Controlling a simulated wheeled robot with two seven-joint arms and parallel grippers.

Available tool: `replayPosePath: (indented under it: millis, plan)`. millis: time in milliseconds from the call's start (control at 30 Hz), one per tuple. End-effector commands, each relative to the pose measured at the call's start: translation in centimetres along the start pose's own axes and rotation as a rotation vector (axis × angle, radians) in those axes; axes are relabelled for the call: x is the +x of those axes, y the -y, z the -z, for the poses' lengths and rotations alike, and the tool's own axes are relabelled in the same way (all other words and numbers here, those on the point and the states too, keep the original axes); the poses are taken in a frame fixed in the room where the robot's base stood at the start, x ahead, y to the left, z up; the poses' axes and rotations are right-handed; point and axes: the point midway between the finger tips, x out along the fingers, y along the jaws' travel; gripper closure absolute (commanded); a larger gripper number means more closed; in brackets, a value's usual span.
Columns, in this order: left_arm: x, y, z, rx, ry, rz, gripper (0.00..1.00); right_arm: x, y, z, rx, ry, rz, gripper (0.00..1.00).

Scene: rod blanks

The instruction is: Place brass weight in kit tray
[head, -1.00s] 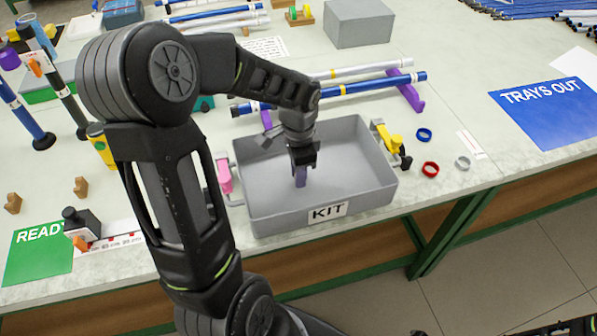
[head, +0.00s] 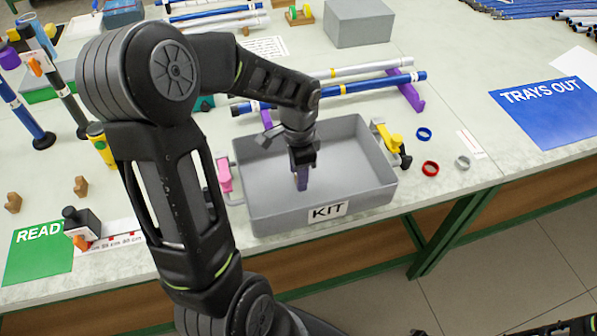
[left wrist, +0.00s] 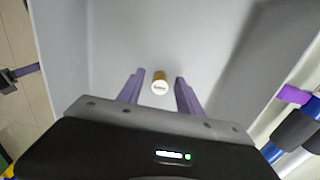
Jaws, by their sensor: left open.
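The grey kit tray (head: 350,150) with a KIT label stands near the table's front edge in the head view. My left gripper (head: 301,180) reaches down into it. In the left wrist view my left gripper (left wrist: 160,92) has its two purple fingers apart. The brass weight (left wrist: 160,83), a small brass cylinder with a pale marked end, shows between the fingertips with a gap on each side. It appears against the tray floor (left wrist: 180,35). In the head view the weight is hidden by the gripper. My right gripper is not seen.
A pink clip (head: 225,177) and a yellow clamp (head: 388,138) sit at the tray's sides. Blue, red and grey rings (head: 430,169) lie to its right. Rods (head: 345,88) on purple supports lie behind. The blue TRAYS OUT mat (head: 548,112) is clear.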

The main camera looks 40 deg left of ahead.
Motion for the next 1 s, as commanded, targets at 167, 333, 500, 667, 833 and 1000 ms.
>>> replayPosePath:
  millis: [167, 333, 500, 667, 833, 1000]
  plan:
    - [-2.0, 0.1, 0.1, 0.000, -0.003, 0.005, 0.57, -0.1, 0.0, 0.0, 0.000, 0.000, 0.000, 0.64]
    - [-5.4, 0.1, 0.1, -0.001, -0.004, 0.006, 0.57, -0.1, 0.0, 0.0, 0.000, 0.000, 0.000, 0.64]
    - [-8.9, 0.1, 0.1, -0.001, -0.004, 0.004, 0.57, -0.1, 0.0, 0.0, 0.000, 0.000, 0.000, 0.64]
    - [-11.2, 0.1, 0.1, 0.000, -0.002, 0.002, 0.57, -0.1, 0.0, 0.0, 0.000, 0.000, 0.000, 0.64]
    - [-12.1, 0.0, 0.0, 0.001, -0.001, 0.001, 0.57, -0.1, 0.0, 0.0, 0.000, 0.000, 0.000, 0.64]
    - [-12.1, 0.0, 0.0, 0.000, -0.001, 0.000, 0.57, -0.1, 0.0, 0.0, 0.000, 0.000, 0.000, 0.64]
